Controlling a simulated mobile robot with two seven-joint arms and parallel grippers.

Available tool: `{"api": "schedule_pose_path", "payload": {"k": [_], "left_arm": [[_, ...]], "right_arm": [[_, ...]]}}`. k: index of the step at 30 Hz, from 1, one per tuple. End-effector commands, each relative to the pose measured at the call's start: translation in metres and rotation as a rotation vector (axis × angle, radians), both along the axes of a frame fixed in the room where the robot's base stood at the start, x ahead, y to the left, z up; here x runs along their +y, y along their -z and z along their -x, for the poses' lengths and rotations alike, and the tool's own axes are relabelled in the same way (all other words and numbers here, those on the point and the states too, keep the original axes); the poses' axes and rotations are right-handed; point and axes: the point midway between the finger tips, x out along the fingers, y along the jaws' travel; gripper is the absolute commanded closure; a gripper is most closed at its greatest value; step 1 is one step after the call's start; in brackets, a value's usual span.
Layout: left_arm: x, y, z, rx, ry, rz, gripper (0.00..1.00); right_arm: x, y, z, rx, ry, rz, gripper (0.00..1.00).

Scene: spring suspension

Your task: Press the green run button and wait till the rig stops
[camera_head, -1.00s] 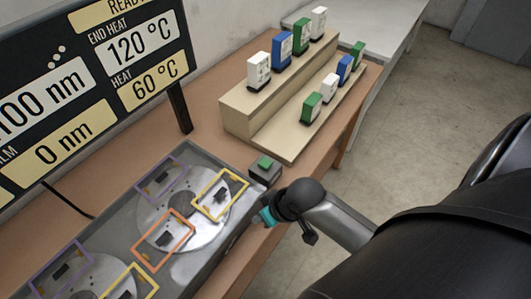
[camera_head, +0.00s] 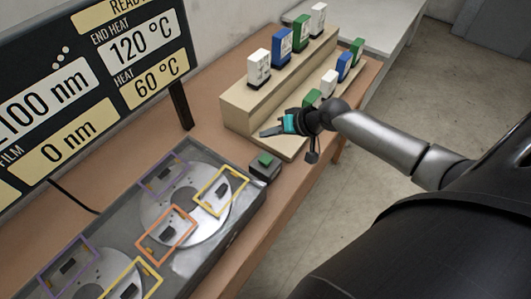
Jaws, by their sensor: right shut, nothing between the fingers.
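The green run button (camera_head: 265,159) sits on top of a small dark box (camera_head: 262,172) at the right end of the rig. The rig (camera_head: 225,245) is a grey tray with round metal discs and purple, orange and yellow frames. My right gripper (camera_head: 268,132) is shut and empty, with teal at its fingers. It points left, above and behind the button in the picture, apart from it, in front of the stepped wooden stand. My left gripper is not in view.
The stepped wooden stand (camera_head: 236,116) holds several white, blue and green boxes, some partly hidden by my right gripper. A dark display board (camera_head: 178,55) stands at the left, reading 100 nm, 0 nm, 120 °C and 60 °C. The brown table (camera_head: 205,143) is bare between board and stand.

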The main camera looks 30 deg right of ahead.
Motion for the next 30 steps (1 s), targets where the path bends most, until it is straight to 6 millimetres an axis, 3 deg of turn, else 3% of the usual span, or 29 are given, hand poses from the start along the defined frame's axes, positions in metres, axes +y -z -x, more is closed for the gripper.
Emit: {"api": "schedule_pose_path", "payload": {"k": [11,30], "left_arm": [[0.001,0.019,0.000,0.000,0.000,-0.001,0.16],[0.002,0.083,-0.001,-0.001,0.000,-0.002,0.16]], "right_arm": [[0.001,0.019,0.001,0.001,-0.002,0.000,1.00],[0.001,0.084,0.001,0.001,-0.002,0.000,1.00]]}}
